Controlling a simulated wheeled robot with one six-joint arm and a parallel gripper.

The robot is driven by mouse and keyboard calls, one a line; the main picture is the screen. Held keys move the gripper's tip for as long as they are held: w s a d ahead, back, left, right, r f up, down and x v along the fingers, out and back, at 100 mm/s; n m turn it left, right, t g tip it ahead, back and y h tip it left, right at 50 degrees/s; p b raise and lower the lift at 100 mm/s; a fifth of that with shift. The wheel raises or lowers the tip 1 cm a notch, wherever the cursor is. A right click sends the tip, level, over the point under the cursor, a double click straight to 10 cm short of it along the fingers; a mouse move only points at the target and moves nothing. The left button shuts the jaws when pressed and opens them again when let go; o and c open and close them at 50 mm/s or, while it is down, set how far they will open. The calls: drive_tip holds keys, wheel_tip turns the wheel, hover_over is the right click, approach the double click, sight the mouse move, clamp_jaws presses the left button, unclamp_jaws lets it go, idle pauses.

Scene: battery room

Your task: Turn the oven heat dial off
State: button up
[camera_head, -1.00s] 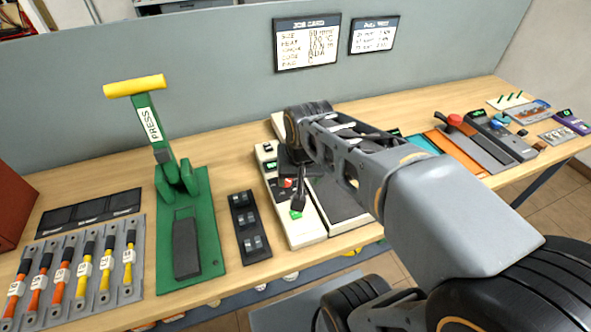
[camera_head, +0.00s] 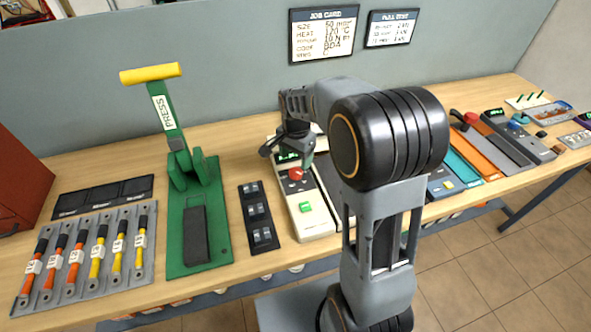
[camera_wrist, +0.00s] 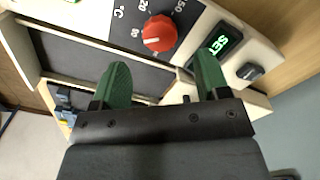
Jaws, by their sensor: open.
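The oven's heat dial (camera_head: 296,174) is a red round knob on a long cream panel (camera_head: 318,224), with a green button (camera_head: 305,207) in front of it and a small display behind it. In the wrist view the dial (camera_wrist: 159,33) sits on a dark scale with °C and temperature numbers. Its pointer setting is too small to read surely. A green SET display (camera_wrist: 225,40) is beside it. My gripper (camera_head: 306,152) hangs over the panel's back part, close to the dial. In the wrist view its green fingers (camera_wrist: 160,72) are apart and empty, with the dial beyond their tips.
A green press (camera_head: 196,217) with a yellow handle and a black switch block (camera_head: 258,220) stand left of the panel. Cable lugs (camera_head: 90,256) lie at far left. More tool stations (camera_head: 490,145) fill the bench's right side. A job card (camera_head: 323,35) hangs behind.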

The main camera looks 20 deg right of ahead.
sight(296, 171)
drive_tip(key=shift+f, duration=3.05)
drive_tip(key=c, duration=0.9)
drive_tip(key=shift+c, duration=0.2)
drive_tip(key=shift+n, duration=0.3)
drive_tip(key=n, duration=0.6)
drive_tip(key=shift+n+b, duration=0.3)
drive_tip(key=n, duration=0.6)
drive_tip(key=shift+r+n, duration=0.1)
drive_tip(key=shift+n, duration=0.4)
